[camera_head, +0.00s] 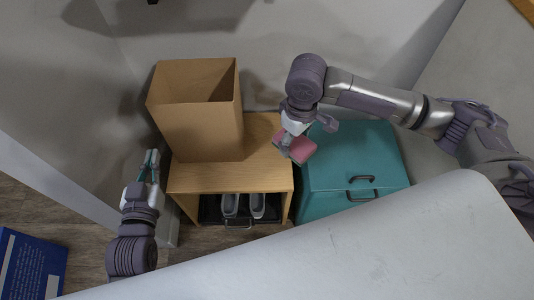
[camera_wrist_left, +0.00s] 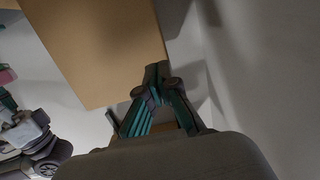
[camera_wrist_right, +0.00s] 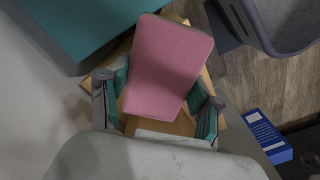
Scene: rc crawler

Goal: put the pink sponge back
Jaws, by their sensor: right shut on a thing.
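The pink sponge (camera_head: 302,150) is a flat block held in my right gripper (camera_head: 291,143), above the right side of the small wooden table. In the right wrist view the sponge (camera_wrist_right: 167,62) sits between the two fingers of my right gripper (camera_wrist_right: 158,100), tilted, with its broad pink face showing. My left gripper (camera_head: 152,160) is at the left, beside the table and the cardboard box. In the left wrist view its fingers (camera_wrist_left: 155,95) lie close in front of the box, with their tips near each other; I cannot tell whether they are fully closed.
An open cardboard box (camera_head: 205,135) stands on the left of the wooden table (camera_head: 262,178). Under it is a dark tray with grey shoes (camera_head: 243,205). A teal cabinet (camera_head: 350,160) with handles stands to the right. A blue box (camera_head: 32,265) lies on the floor at lower left.

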